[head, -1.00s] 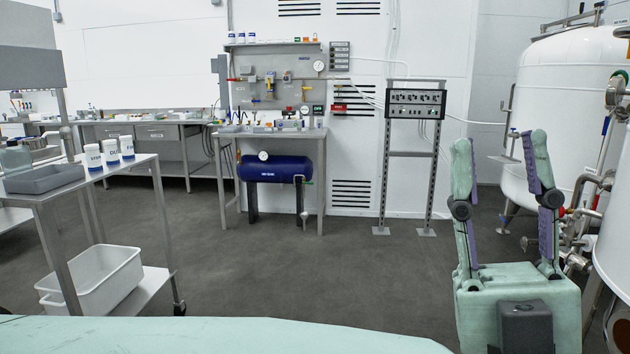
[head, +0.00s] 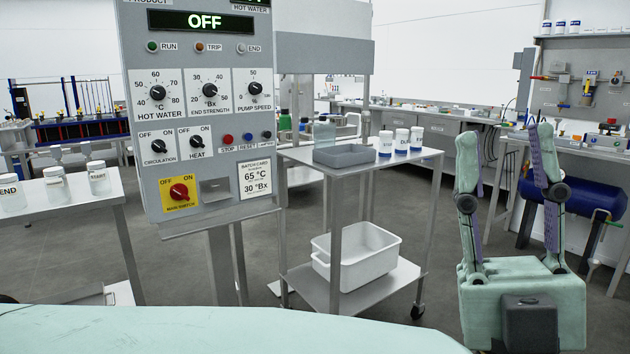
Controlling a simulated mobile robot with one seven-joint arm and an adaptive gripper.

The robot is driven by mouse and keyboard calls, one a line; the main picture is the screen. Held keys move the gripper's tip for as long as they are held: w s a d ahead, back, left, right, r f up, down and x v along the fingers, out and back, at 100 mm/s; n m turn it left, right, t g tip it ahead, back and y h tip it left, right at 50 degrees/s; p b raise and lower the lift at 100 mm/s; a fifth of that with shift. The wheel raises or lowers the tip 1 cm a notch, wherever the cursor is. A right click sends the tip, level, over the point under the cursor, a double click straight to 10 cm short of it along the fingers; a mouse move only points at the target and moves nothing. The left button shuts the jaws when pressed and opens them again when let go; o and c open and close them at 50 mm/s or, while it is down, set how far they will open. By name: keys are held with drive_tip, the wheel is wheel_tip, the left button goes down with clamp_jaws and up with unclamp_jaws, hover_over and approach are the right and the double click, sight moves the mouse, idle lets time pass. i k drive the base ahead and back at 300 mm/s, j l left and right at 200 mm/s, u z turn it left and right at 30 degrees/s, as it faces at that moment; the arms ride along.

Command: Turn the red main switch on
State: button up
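The red main switch (head: 179,192) is a red knob on a yellow plate, low on the left of a grey control panel (head: 214,217) in the head view. The panel's display (head: 201,21) reads OFF. My gripper (head: 507,135) stands upright at the right, with two green fingers that have purple inner pads. The fingers are wide apart with nothing between them. It is well to the right of the panel and apart from it.
A steel cart (head: 434,158) with a grey tray (head: 340,153), several jars and a white bin (head: 357,252) stands right of the panel. A table with jars (head: 54,185) stands left. A blue tank (head: 567,203) is behind my gripper. Open floor shows between.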

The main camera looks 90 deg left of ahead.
sight(178, 192)
drive_tip(key=u, duration=3.2)
drive_tip(key=i+l+z, duration=0.3)
drive_tip(key=k+j, duration=0.1)
